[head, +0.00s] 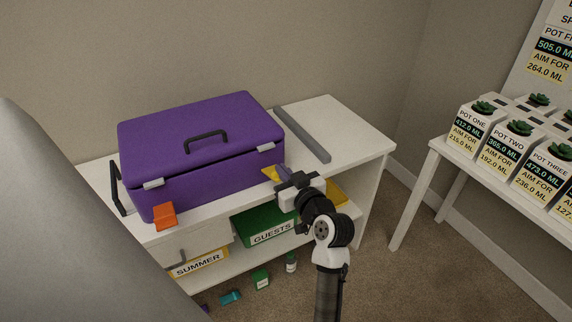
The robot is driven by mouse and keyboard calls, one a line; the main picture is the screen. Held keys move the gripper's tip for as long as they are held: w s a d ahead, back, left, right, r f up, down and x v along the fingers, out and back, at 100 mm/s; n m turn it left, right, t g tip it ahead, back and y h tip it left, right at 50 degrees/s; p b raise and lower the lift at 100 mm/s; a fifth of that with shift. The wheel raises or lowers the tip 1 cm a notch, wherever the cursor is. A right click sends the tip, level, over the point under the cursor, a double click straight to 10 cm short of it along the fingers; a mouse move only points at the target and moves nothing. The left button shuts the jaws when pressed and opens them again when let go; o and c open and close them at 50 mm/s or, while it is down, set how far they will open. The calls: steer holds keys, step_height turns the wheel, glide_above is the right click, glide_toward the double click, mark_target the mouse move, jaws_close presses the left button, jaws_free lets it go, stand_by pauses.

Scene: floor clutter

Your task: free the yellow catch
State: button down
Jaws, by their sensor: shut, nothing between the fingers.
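A purple case (200,150) with a dark top handle (206,141) sits on the white cabinet, its lid down. A yellow piece (269,173), which looks like the yellow catch, shows at the case's right front, partly hidden behind my gripper. An orange piece (164,216) stands at the case's left front corner. Light grey clasps (153,184) and (265,147) sit along the lid seam. My gripper (283,174) is shut and empty, right beside the yellow piece. I cannot tell whether they touch.
A grey bar (302,134) lies on the cabinet top (350,136), right of the case. Below are a green GUESTS bin (262,220), a yellow SUMMER bin (200,262) and small items on the carpet. A white table (470,155) with potted plants stands at the right.

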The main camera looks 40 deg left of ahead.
steer(key=shift+d+f, duration=0.2)
steer(key=shift+f, duration=0.3)
steer(key=shift+f+b, duration=0.15)
steer(key=shift+b, duration=0.25)
steer(key=f+y+b, duration=0.1)
steer(key=b, duration=0.7)
steer(key=shift+s+d+f+t+y, duration=0.2)
steer(key=shift+d+f+t+y, duration=0.15)
steer(key=shift+f+t+y, duration=0.05)
steer(key=shift+r, duration=0.2)
